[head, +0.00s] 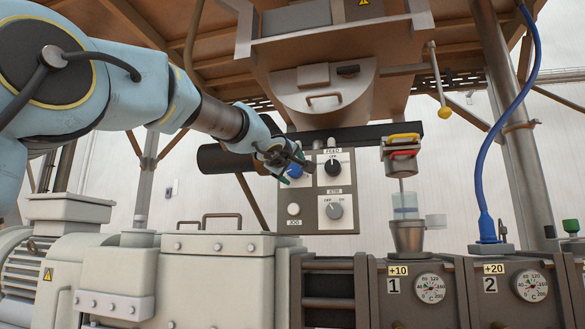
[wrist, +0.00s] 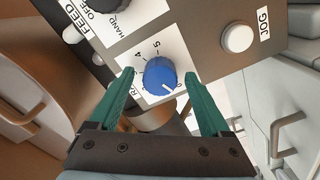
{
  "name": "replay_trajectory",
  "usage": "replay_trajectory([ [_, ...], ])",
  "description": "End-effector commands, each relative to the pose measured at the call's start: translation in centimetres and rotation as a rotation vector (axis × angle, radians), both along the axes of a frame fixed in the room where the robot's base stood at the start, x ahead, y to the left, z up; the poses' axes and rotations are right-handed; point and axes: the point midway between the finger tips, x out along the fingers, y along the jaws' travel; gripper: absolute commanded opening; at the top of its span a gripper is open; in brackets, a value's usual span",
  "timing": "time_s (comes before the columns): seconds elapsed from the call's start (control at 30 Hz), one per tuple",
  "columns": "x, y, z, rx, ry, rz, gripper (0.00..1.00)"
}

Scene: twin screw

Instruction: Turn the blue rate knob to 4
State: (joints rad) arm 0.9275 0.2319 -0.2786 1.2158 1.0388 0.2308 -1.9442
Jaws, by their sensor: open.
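The blue rate knob (wrist: 159,76) sits on a white dial plate on the grey control panel (wrist: 205,25). Its white pointer mark is at the lower right in the wrist view, close to the 0. The 4 and 5 show above the knob on its upper left side. My gripper (wrist: 160,75) is open, with one green finger on each side of the knob. A small gap seems to show at each side; contact cannot be told. In the head view the knob (head: 294,171) is partly hidden by my gripper (head: 290,160).
A black FEED selector (head: 333,167) is right of the blue knob in the head view. A grey selector (head: 333,211) and white JOG button (head: 293,209) are below. A dark horizontal bar (head: 375,133) runs just above the panel.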

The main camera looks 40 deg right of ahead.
Motion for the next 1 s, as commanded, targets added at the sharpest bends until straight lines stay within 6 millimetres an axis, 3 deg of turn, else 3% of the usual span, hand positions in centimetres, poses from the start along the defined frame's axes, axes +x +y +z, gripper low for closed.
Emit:
replay_trajectory([
  [0.1, 0.00, 0.01, -0.02, 0.000, 0.000, 0.000, 0.79],
  [0.8, 0.01, 0.03, -0.03, 0.001, 0.000, 0.001, 0.01],
  [1.0, 0.00, 0.03, -0.06, 0.004, -0.005, 0.001, 0.00],
])
